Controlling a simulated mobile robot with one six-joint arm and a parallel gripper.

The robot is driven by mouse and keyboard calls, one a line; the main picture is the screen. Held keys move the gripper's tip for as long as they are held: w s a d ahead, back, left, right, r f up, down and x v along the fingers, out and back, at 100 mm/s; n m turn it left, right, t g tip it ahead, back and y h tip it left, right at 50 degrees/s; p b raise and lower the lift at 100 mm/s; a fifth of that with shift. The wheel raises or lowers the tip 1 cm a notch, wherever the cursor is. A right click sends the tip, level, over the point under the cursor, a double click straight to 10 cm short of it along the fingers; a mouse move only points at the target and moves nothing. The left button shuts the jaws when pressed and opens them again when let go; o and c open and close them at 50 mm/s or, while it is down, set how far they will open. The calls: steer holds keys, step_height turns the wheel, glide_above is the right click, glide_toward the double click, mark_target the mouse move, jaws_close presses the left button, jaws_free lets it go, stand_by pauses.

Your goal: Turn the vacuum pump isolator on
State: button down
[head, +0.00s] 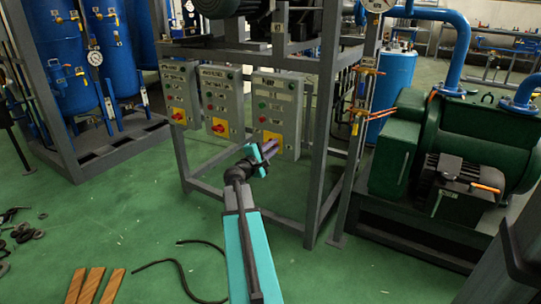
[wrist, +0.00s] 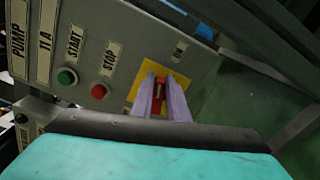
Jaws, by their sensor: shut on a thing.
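The isolator is a red switch handle (wrist: 159,88) on a yellow plate (wrist: 150,70) at the lower part of a grey control box. This box (head: 277,98) is the rightmost of three on the frame in the head view. My gripper (wrist: 162,90) has its two purple fingers on either side of the red handle and is shut on it. In the head view, my gripper (head: 270,147) reaches the yellow plate and hides the handle. The wrist view shows an "ON" label on the box beside the plate.
The box carries a green START button (wrist: 67,76) and a red STOP button (wrist: 99,91). Two similar boxes (head: 221,98) hang to the left. A grey frame post (head: 322,150) stands to the right, before a green pump (head: 400,150). Hoses (head: 185,270) and planks (head: 95,285) lie on the floor.

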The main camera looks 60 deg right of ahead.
steer(key=m+b, duration=0.1)
steer(key=b, duration=0.1)
steer(key=f+m+b, duration=0.1)
steer(key=m+b, duration=0.1)
steer(key=shift+w, duration=0.1)
steer(key=shift+r+m+b, duration=0.1)
steer(key=shift+m+b, duration=0.2)
steer(key=shift+b, duration=0.05)
steer(key=c, duration=1.7)
jaws_free()
steer(key=shift+a, duration=0.1)
steer(key=shift+a+p, duration=1.95)
steer(key=shift+a, duration=4.85)
